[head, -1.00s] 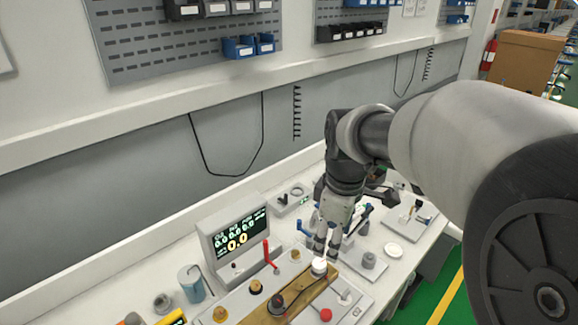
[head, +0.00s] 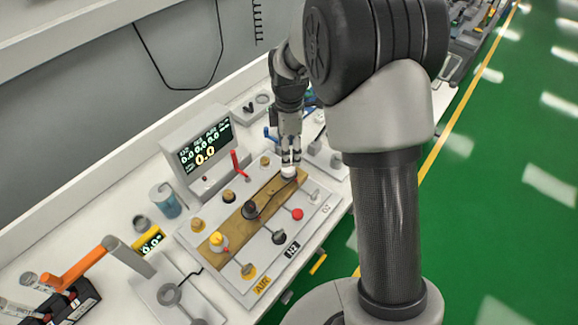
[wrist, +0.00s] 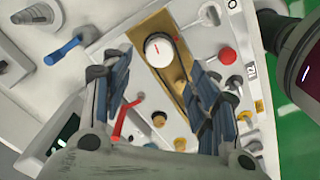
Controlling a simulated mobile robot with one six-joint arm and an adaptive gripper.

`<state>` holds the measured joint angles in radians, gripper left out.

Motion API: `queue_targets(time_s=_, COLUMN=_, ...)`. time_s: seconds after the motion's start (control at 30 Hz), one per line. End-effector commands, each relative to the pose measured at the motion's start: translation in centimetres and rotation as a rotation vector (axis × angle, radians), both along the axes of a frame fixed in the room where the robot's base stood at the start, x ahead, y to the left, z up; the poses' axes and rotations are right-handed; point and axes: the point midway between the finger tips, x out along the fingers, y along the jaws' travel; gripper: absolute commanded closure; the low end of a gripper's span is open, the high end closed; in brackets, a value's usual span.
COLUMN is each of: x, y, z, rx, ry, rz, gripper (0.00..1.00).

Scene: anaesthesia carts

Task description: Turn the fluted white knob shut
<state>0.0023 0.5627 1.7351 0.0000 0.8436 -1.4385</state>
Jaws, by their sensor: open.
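The white knob (head: 288,172) stands at the right end of a brass strip (head: 232,225) on a grey panel. In the wrist view the white knob (wrist: 159,50) shows its round top with a short red mark. My gripper (head: 291,163) points down right over the knob in the head view, its fingertips close to it. In the wrist view my gripper (wrist: 160,66) is open, one finger on each side of the knob with gaps. I cannot tell whether the fingertips reach down beside it. The fluted sides are too small to make out.
A black knob (head: 250,209) and a yellow knob (head: 217,241) share the brass strip. A red lever (head: 236,163) and a display box (head: 198,150) stand behind. A red knob (head: 297,214) is in front. A blue-handled part (wrist: 65,48) lies beside the panel.

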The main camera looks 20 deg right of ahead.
Motion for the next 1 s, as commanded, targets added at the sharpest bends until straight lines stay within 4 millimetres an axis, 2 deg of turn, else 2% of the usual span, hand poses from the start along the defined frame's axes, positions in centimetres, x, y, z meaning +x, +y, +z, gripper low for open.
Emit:
queue_targets(time_s=0.03, x=-0.1, y=0.0, z=-1.5, rx=0.0, ry=0.005, rz=0.0, gripper=0.46)
queue_targets(time_s=0.13, x=-0.1, y=0.0, z=-3.5, rx=0.0, ry=0.005, rz=0.0, gripper=0.46)
queue_targets(time_s=0.3, x=0.0, y=0.0, z=-5.9, rx=0.0, ry=0.002, rz=-0.001, gripper=0.46)
queue_targets(time_s=0.4, x=0.0, y=0.0, z=-6.6, rx=0.0, ry=0.001, rz=-0.001, gripper=0.46)
queue_targets(time_s=0.77, x=0.0, y=0.0, z=-7.0, rx=0.0, ry=0.0, rz=-0.001, gripper=0.46)
queue_targets(time_s=1.0, x=0.0, y=0.0, z=-7.0, rx=0.0, ry=0.0, rz=-0.001, gripper=0.61)
